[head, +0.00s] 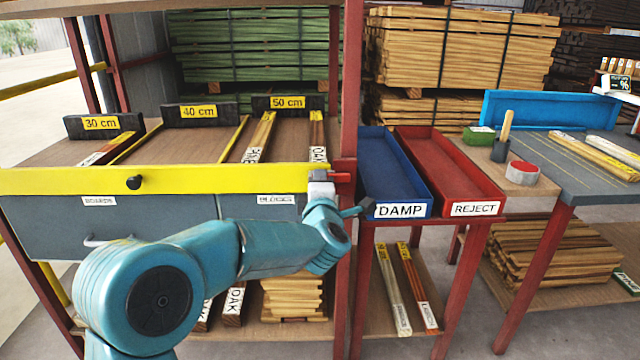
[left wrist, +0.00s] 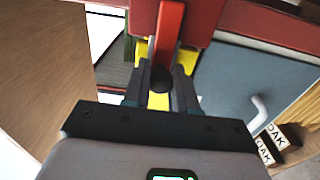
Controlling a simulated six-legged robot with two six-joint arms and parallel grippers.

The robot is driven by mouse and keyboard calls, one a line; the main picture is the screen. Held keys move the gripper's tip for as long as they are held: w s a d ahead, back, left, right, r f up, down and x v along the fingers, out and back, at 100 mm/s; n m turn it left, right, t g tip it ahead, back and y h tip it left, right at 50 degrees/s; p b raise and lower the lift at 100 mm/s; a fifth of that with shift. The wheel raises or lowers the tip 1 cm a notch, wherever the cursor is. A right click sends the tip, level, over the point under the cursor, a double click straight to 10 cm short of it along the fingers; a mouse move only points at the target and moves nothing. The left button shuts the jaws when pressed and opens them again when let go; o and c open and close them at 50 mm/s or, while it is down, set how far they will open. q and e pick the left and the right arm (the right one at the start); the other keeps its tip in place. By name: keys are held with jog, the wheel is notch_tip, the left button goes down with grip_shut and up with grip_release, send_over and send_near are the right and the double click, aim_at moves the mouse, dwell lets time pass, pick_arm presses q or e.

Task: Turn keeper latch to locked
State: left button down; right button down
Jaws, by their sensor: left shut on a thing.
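The keeper latch (head: 342,177) is a red lever at the right end of the yellow bar (head: 220,180), against the red post. In the head view its red part lies about level, pointing right. My left gripper (head: 324,178) is at the latch. The gripper hides part of the latch in the head view. My right gripper is not in view.
A blue DAMP tray (head: 380,180) and a red REJECT tray (head: 455,170) stand close to the right of the post.

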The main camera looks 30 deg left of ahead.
pick_arm(q)
jog(key=shift+r, duration=0.2)
jog(key=c, duration=1)
grip_release()
jog(key=shift+o, duration=0.2)
jog(key=shift+f, duration=0.1)
jog(key=shift+s+d, duration=0.15)
jog(key=shift+s, duration=0.05)
jog(key=v, duration=1.6)
jog(key=shift+p, duration=0.3)
